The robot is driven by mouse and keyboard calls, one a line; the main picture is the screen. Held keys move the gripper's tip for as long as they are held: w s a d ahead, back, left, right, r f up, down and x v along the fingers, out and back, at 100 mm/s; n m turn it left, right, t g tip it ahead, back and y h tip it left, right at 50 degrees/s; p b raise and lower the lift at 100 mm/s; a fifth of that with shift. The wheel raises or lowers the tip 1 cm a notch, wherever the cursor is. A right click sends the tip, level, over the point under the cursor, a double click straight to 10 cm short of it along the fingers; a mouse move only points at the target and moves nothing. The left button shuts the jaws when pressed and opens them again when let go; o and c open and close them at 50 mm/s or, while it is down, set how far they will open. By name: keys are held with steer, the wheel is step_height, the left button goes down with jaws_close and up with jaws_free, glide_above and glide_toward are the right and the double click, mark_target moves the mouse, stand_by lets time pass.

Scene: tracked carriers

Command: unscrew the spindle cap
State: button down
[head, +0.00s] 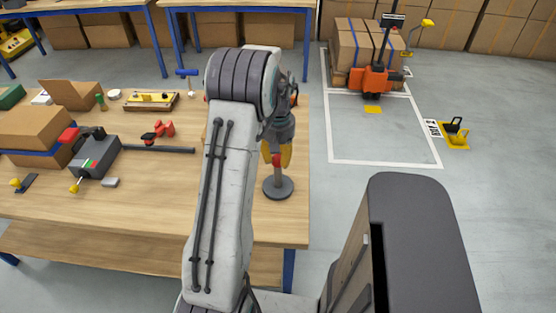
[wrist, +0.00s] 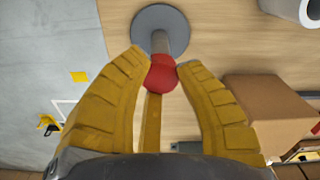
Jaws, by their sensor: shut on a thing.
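The spindle is a grey post on a round dark grey base (head: 278,189), standing near the right edge of the wooden table. The spindle cap (head: 276,160) is red and sits at the top of the post. In the wrist view the red cap (wrist: 161,74) is between the tips of my yellow fingers, with the grey base (wrist: 150,18) beyond it. My gripper (head: 278,155) is shut on the cap from above. Its fingers hide part of the cap, and whether the thread is engaged cannot be seen.
On the wooden table (head: 130,205) are a dark grey device (head: 97,157), a cardboard box (head: 35,127), red clamps (head: 158,131) and a wooden tray (head: 152,100). A loaded orange pallet truck (head: 374,80) stands at the back right. The marked floor bay (head: 380,135) is mostly clear.

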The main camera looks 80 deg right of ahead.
steer(key=n, duration=0.4)
steer(key=shift+a+f+n, duration=0.1)
steer(key=shift+f+n, duration=0.05)
steer(key=shift+n, duration=0.25)
steer(key=n, duration=0.3)
steer(key=shift+n, duration=0.3)
steer(key=c, duration=0.8)
jaws_free()
steer(key=shift+c, duration=0.2)
